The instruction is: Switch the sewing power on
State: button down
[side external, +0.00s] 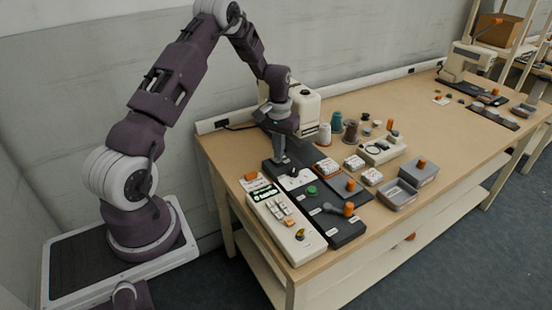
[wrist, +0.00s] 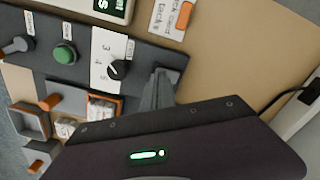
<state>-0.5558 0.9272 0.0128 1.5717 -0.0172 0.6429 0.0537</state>
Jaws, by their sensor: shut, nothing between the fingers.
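My gripper (side external: 281,158) is shut and empty, pointing down over the far end of a dark control panel (side external: 330,228). In the wrist view its fingers (wrist: 160,92) are beside a black dial (wrist: 118,69) on a white numbered plate, but I cannot tell whether they touch it. The panel also carries a green button (wrist: 65,53) and a grey lever (wrist: 15,46), which has an orange tip (side external: 349,209) in the side view. A smaller dark panel beside it has an orange knob (wrist: 48,102).
A white panel (side external: 285,222) with a display, small switches and a yellow-and-black knob lies alongside. Grey bins (side external: 401,194), white-labelled boxes (side external: 354,162) and thread spools (side external: 352,132) stand to the right. A wall socket and cable are behind. The table's middle right is clear.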

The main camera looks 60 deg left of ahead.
jog(key=shift+f, duration=0.55)
jog(key=shift+r, duration=3.5)
jog(key=shift+r, duration=0.1)
jog(key=s+d+r+m+t, duration=0.1)
jog(key=s+d+r, duration=0.2)
jog(key=d+r, duration=0.5)
jog(key=s+d+r+m+t, duration=0.1)
jog(key=s+d+r+m, duration=0.15)
jog(key=d+r, duration=0.55)
jog(key=s+d+r+m+t, duration=0.1)
jog(key=s+d, duration=0.3)
jog(key=s, duration=0.6)
jog(key=s+d+r+m+t, duration=0.1)
jog(key=s+d+r, duration=0.3)
jog(key=s, duration=0.6)
jog(key=shift+s+d+r+t, duration=0.15)
jog(key=shift+s+d+t, duration=0.3)
jog(key=shift+t, duration=0.35)
